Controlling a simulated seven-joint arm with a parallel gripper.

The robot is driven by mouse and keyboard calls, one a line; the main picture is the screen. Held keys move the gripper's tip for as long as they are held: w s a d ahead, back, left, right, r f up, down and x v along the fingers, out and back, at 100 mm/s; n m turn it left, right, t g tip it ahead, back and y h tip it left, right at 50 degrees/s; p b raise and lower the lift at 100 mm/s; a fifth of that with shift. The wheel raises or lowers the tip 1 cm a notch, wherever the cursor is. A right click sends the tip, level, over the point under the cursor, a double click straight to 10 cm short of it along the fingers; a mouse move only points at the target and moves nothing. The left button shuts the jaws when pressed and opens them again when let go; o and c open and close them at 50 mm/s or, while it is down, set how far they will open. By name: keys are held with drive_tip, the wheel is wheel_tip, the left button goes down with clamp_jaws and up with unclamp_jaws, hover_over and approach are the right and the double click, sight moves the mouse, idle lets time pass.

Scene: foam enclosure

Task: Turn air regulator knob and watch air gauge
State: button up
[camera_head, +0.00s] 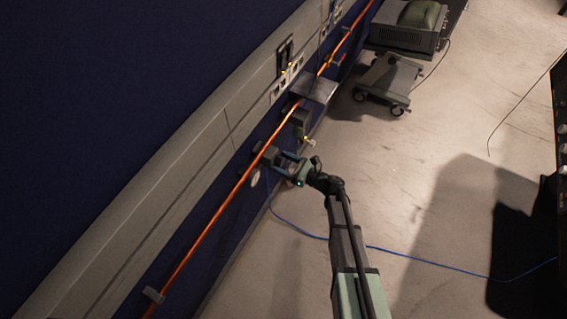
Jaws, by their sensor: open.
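A dark air regulator (268,153) sits on the wall along the orange pipe (213,219), near the middle of the view. A small pale round face, seemingly the air gauge (255,178), shows just below it; its needle and marks are too small to read. My gripper (279,161) is at the regulator, with its open fingers pointing left at the wall. The knob is hidden or too small to make out between the fingers. I cannot tell whether the fingers touch it.
A grey conduit (180,160) with outlets runs along the blue wall above the pipe. A wheeled cart (388,78) stands behind. A blue hose (430,259) crosses the mostly open floor.

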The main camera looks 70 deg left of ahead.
drive_tip(key=shift+c, duration=0.2)
drive_tip(key=c, duration=1)
drive_tip(key=shift+n, duration=0.4)
drive_tip(key=n, duration=0.3)
drive_tip(key=shift+n, duration=0.4)
drive_tip(key=shift+w+n, duration=0.1)
drive_tip(key=shift+n, duration=1.7)
drive_tip(key=o, duration=1)
